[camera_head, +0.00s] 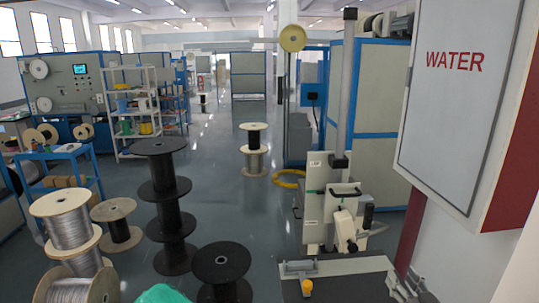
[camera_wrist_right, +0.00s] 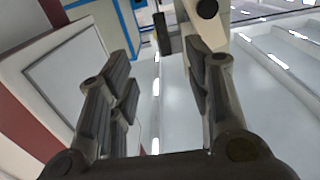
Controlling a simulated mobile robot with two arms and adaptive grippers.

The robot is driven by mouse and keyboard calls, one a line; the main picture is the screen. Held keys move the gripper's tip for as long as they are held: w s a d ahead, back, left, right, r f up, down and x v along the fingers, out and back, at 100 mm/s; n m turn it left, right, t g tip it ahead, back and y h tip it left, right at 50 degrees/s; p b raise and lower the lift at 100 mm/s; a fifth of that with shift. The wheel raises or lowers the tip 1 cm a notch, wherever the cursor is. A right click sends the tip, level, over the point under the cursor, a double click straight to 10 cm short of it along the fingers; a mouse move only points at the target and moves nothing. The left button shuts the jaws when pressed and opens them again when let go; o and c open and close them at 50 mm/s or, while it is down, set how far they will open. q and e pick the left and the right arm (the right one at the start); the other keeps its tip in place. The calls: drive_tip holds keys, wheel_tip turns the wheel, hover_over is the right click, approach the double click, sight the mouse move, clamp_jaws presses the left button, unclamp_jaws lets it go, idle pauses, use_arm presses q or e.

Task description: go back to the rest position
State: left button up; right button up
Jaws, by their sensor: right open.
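My right gripper (camera_head: 410,287) shows small and dark at the lower right edge of the head view, by the dark-topped bench (camera_head: 345,284). In the right wrist view its two dark fingers (camera_wrist_right: 162,78) stand wide apart with nothing between them. My left gripper is in neither view. The rest position itself is not marked by any object.
A white cabinet marked WATER (camera_head: 462,75) hangs close on the right; a grey-white panel (camera_wrist_right: 75,85) fills the wrist view's left. A white machine with a lever (camera_head: 335,200) stands behind the bench. Black spools (camera_head: 165,210) and wire reels (camera_head: 68,225) stand left.

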drive_tip(key=s+a+f+g+h, duration=0.1)
drive_tip(key=s+a+f+g, duration=0.2)
drive_tip(key=s, duration=0.4)
drive_tip(key=s+a+f+m+g+h, duration=0.1)
drive_tip(key=s+a+f+g, duration=0.1)
drive_tip(key=s+a+f, duration=0.3)
drive_tip(key=s+a+f+g+h, duration=0.1)
drive_tip(key=s+a+f+g, duration=0.15)
drive_tip(key=s, duration=0.55)
drive_tip(key=s+a+r+n+g+y, duration=0.1)
drive_tip(key=s+a+g, duration=0.2)
drive_tip(key=s, duration=0.8)
drive_tip(key=s+a+n+g+y, duration=0.1)
drive_tip(key=s+a+g, duration=0.25)
drive_tip(key=s, duration=0.65)
wheel_tip(320, 180, down, 29)
drive_tip(key=s+g+b, duration=0.2)
drive_tip(key=b, duration=0.1)
drive_tip(key=s+d+f+g+b, duration=0.1)
drive_tip(key=s+d+f, duration=0.2)
drive_tip(key=s+f, duration=1.3)
drive_tip(key=shift+s+d+f+n+b, duration=0.15)
drive_tip(key=shift+s+f+n+b, duration=0.2)
drive_tip(key=shift+f, duration=0.5)
